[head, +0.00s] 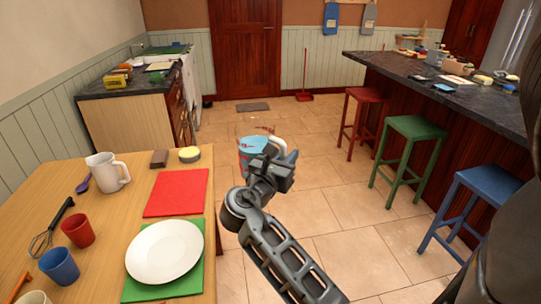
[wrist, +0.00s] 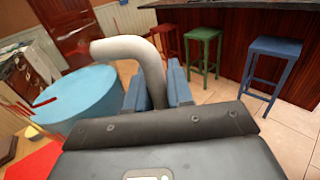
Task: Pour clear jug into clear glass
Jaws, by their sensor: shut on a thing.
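The clear jug (head: 252,148) has red markings and holds blue liquid. It is in the air just past the right edge of the wooden table, above the floor, and looks about upright. My gripper (head: 279,160) is shut on its whitish handle. In the wrist view the handle (wrist: 125,47) curves down between the blue fingers of my gripper (wrist: 158,92), and the blue liquid in the jug (wrist: 80,98) shows at left. I cannot make out a clear glass in either view.
The wooden table (head: 98,222) bears a white pitcher (head: 107,172), red cup (head: 78,230), blue cup (head: 59,266), whisk (head: 44,240), red board (head: 177,193) and white plate (head: 164,251). Red (head: 357,120), green (head: 410,150) and blue (head: 476,205) stools line the dark counter (head: 440,78). The floor between is open.

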